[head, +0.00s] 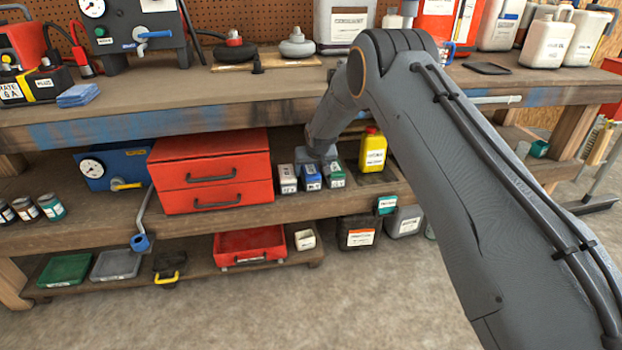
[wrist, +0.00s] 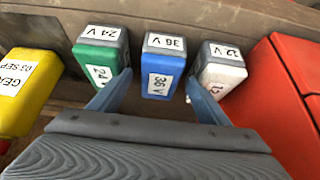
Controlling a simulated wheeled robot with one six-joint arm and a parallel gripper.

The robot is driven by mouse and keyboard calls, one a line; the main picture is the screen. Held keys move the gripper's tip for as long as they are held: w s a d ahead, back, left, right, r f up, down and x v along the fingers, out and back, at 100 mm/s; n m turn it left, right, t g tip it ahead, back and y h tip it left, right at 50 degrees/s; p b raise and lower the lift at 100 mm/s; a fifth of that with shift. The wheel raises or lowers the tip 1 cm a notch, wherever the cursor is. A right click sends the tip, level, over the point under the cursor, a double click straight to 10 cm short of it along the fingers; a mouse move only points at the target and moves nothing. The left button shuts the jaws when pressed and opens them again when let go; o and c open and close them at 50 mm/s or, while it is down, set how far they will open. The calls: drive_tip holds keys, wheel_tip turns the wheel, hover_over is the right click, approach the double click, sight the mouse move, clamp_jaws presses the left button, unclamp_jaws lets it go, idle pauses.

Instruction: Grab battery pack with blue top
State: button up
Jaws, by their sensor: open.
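The battery pack with a blue top (wrist: 161,85) is labelled 36 V and stands in the middle of a row of three in the wrist view. It also shows on the middle shelf in the head view (head: 311,183). A green-topped 24 V pack (wrist: 98,58) and a white-topped 12 V pack (wrist: 221,72) stand on either side of it, with narrow gaps. My gripper (wrist: 158,88) is open, its two blue-grey fingers on either side of the blue pack in the picture. I cannot tell whether they touch it. In the head view the fingers are not clearly visible.
A red drawer unit (head: 211,172) stands left of the packs and a yellow bottle (head: 372,150) stands to their right in the head view. The bench top (head: 230,88) runs above the shelf. A red tray (head: 250,243) lies on the lower shelf.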

drive_tip(key=shift+x, duration=0.85)
drive_tip(key=shift+c, duration=0.2)
drive_tip(key=c, duration=1.5)
drive_tip(key=shift+w+r, duration=0.1)
drive_tip(key=shift+c, duration=0.7)
drive_tip(key=shift+r, duration=0.15)
